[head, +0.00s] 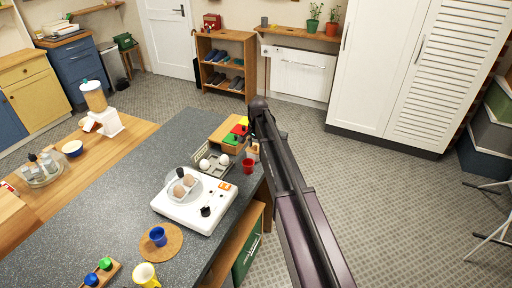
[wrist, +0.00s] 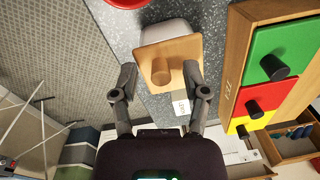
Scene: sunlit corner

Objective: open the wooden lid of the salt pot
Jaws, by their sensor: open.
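The salt pot (wrist: 168,30) is white, with a square wooden lid (wrist: 188,52) that has a round wooden knob (wrist: 161,72). In the wrist view the lid lies over the pot and looks closed. A small pale label (wrist: 181,104) shows below the lid. In the head view the pot (head: 252,152) stands at the counter's right edge, partly hidden by my arm. My gripper (wrist: 159,76) is open, with one finger on each side of the lid and knob. I cannot tell whether the fingers touch the lid.
A wooden box with green, red and yellow fronts (wrist: 282,48) and dark knobs stands close to the right in the wrist view. A red cup (head: 248,166) stands near the pot.

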